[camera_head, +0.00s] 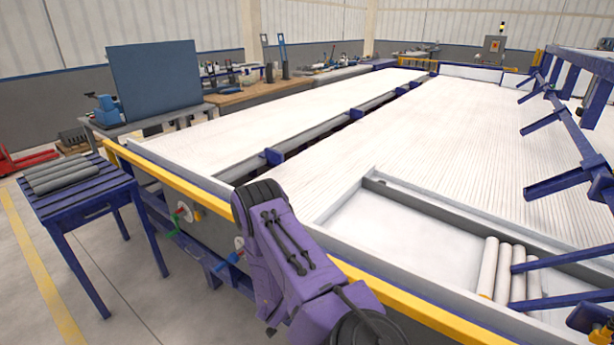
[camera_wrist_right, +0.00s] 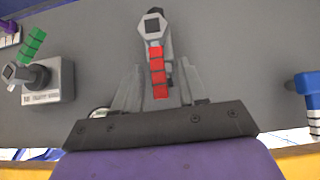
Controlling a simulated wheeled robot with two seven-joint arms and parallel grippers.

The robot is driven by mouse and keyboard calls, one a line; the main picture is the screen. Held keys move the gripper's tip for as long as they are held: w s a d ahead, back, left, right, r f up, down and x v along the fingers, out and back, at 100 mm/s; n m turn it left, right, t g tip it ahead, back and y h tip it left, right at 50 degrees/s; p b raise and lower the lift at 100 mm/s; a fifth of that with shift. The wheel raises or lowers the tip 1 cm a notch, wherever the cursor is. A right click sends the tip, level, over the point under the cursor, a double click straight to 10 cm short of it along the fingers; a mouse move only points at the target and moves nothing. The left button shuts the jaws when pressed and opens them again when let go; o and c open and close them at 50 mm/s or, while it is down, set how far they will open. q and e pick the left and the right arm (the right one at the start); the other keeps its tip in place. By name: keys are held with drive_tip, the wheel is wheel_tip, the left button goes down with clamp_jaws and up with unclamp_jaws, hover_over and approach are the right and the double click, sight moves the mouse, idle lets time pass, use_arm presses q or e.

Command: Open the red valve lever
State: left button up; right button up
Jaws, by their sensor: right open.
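The red valve lever (camera_wrist_right: 158,72) is in the middle of the right wrist view. Its red ribbed handle hangs down the picture from a grey hex-nut pivot (camera_wrist_right: 152,26). My right gripper (camera_wrist_right: 158,84) is open, with one grey finger on each side of the red handle. I cannot tell whether either finger touches it. The lower end of the handle lies close to the dark gripper body. In the head view my purple right arm (camera_head: 285,260) reaches down to the table's side, and its gripper is hidden behind it. My left gripper is not in view.
A green lever (camera_wrist_right: 34,46) on a grey valve block (camera_wrist_right: 48,84) is left of the red one; a blue lever (camera_wrist_right: 306,84) is at the right edge. A yellow rail (camera_head: 410,302) edges the large table. A blue stand (camera_head: 75,200) holding grey pipes is at left.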

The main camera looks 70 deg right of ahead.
drive_tip(key=v, duration=0.9)
drive_tip(key=shift+r, duration=0.1)
